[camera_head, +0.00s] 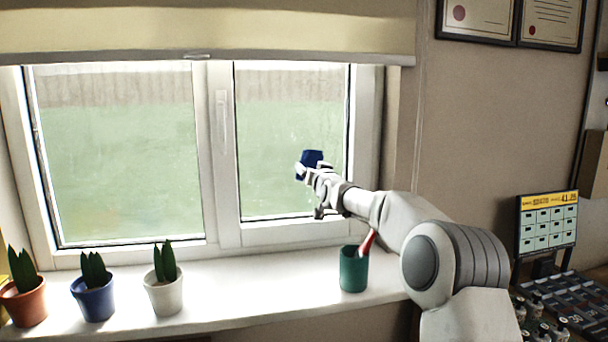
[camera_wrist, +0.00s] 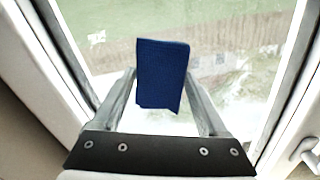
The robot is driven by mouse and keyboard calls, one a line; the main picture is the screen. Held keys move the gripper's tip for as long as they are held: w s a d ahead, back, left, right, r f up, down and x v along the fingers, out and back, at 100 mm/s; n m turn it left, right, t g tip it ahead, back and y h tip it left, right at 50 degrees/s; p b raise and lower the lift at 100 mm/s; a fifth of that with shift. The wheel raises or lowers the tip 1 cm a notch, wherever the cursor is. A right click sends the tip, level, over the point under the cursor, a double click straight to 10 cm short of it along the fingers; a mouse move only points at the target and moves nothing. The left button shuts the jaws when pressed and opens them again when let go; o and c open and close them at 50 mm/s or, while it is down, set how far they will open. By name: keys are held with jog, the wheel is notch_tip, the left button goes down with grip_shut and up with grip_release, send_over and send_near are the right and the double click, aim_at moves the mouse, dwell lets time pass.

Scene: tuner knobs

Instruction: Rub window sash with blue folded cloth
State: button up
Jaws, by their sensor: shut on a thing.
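A dark blue folded cloth (camera_head: 312,158) is held at the tip of my gripper (camera_head: 304,172), in front of the right-hand window pane. In the wrist view the cloth (camera_wrist: 161,75) stands upright between the two fingers of my gripper (camera_wrist: 161,88). The gripper is shut on it. The window sash (camera_head: 228,150) is white framed, and the right sash surrounds the pane behind the cloth. I cannot tell whether the cloth touches the glass. The sash frame (camera_wrist: 285,90) also shows at the sides in the wrist view.
On the white sill (camera_head: 245,290) stand an orange pot (camera_head: 27,305), a blue pot (camera_head: 95,302) and a white pot (camera_head: 163,295), each with a plant. A green cup (camera_head: 353,272) with a red-handled item stands below my arm. A rolled blind (camera_head: 200,30) hangs above.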

aim_at(284, 169)
jog(key=d, duration=0.2)
jog(key=w+d, duration=0.1)
jog(key=d, duration=0.1)
jog(key=shift+w+d+r, duration=0.1)
jog(key=shift+w+d, duration=0.1)
jog(key=shift+d, duration=0.15)
jog(key=shift+s+a+p, duration=0.15)
jog(key=shift+s+a, duration=0.35)
jog(key=shift+a, duration=1.3)
jog(key=shift+s+a+p, duration=0.1)
jog(key=shift+s+a, duration=0.45)
jog(key=shift+a, duration=1.25)
jog(key=shift+s+a+p, duration=0.15)
jog(key=shift+s+a, duration=0.35)
jog(key=shift+a, duration=1.3)
jog(key=shift+s+a, duration=0.15)
jog(key=shift+a, duration=0.3)
